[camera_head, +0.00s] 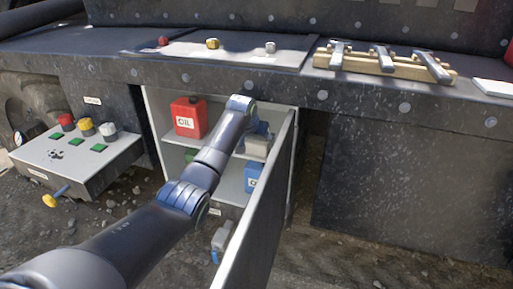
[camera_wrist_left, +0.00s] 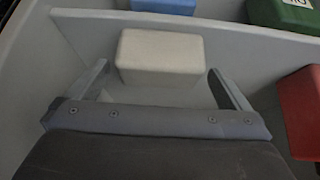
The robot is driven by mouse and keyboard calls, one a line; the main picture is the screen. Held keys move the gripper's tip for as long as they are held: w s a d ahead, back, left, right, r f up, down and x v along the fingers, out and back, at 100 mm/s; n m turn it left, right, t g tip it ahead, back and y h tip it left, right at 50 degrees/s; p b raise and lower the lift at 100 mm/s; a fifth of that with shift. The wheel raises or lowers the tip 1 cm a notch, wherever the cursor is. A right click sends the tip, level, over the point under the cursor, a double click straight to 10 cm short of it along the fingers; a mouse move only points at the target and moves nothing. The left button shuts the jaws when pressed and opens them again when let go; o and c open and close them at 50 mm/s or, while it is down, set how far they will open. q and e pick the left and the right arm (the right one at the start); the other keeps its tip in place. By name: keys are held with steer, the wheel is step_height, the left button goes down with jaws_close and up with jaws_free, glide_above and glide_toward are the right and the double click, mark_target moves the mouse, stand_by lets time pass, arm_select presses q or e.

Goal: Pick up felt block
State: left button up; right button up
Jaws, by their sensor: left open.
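The felt block (camera_wrist_left: 160,52), a pale off-white block, rests on a grey shelf in the left wrist view. In the head view it is a grey block (camera_head: 257,146) on the upper shelf of the open cabinet, partly hidden by my arm. My left gripper (camera_wrist_left: 158,78) is open, with one finger on either side of the block's near end. A gap shows between each finger and the block. In the head view my left gripper (camera_head: 262,131) is mostly hidden behind its wrist. My right gripper is not in view.
A red oil can (camera_head: 189,118) stands left on the same shelf. A blue container (camera_head: 253,177) is on the shelf below. The open cabinet door (camera_head: 262,205) stands close right of my arm. The bench edge (camera_head: 215,82) overhangs the cabinet.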

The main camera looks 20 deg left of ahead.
arm_select(q)
steer(key=shift+x, duration=1.35)
steer(key=shift+d, duration=0.1)
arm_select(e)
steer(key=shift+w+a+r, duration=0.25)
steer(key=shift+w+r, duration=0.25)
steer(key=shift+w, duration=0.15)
arm_select(q)
steer(key=c, duration=0.9)
steer(key=shift+s+r, duration=0.1)
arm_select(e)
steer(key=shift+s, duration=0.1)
